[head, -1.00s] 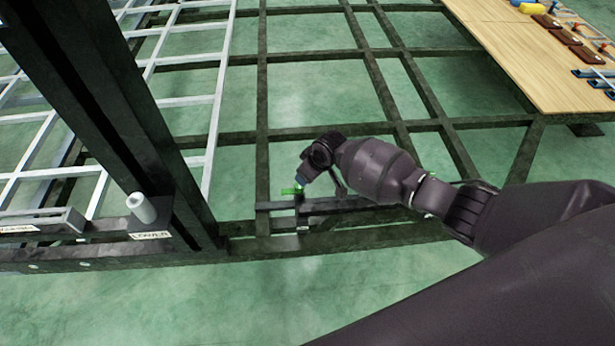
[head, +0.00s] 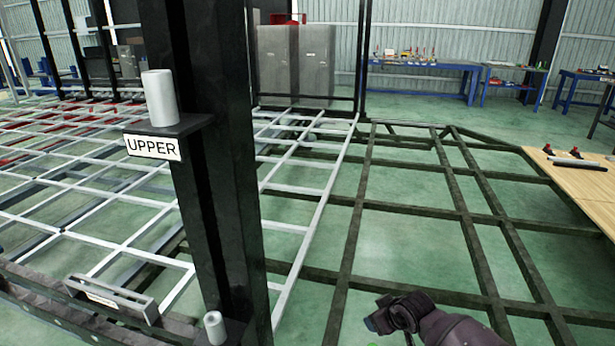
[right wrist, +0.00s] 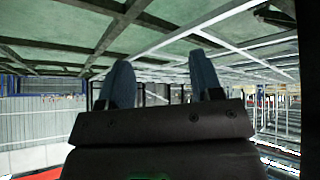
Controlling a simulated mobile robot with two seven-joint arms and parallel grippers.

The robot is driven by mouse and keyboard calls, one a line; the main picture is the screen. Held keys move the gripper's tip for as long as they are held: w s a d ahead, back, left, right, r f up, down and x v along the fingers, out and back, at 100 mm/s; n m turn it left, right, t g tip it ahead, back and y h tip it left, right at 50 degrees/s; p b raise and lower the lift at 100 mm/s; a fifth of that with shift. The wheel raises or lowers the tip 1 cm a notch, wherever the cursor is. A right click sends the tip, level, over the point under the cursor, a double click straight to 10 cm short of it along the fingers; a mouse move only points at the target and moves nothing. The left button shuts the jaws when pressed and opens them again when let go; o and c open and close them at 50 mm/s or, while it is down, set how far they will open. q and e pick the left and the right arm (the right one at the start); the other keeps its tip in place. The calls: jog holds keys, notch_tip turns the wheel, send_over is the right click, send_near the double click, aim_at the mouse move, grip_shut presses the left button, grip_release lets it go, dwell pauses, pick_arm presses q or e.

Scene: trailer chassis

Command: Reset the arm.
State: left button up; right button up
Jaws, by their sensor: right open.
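My right arm shows at the bottom of the head view, with its dark wrist and the right gripper (head: 381,318) low over the dark chassis frame, just right of the dark upright post. In the right wrist view the right gripper (right wrist: 163,82) has two blue-grey fingers standing apart with nothing between them. It is open and empty. The wrist picture appears upside down, with the green floor and frame bars at the top. My left gripper is not in view.
The dark post (head: 205,170) carries a shelf labelled UPPER (head: 152,148) with a white cylinder (head: 160,98). Another white cylinder (head: 214,328) sits lower. A pale lattice frame (head: 110,225) lies left. A wooden tabletop (head: 585,190) is at right. Blue workbenches (head: 420,68) stand behind.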

jog(key=a+r+t+y, duration=0.1)
jog(key=a+r+t, duration=0.25)
jog(key=r, duration=0.25)
jog(key=s+r+t+y+p, duration=0.1)
jog(key=s+r+t+p, duration=0.15)
jog(key=s, duration=0.65)
jog(key=s+d+f+m+h, duration=0.1)
jog(key=s+d, duration=0.2)
jog(key=s, duration=0.6)
jog(key=s+d+f+m+g+h, duration=0.1)
jog(key=s+d, duration=0.3)
jog(key=s, duration=0.5)
jog(key=s+d+f+m+h+p, duration=0.1)
jog(key=s+d+f+m+h, duration=0.1)
jog(key=s, duration=0.8)
jog(key=shift+d+f+m+h, duration=0.3)
jog(key=shift+d+m, duration=0.2)
jog(key=shift+d, duration=0.45)
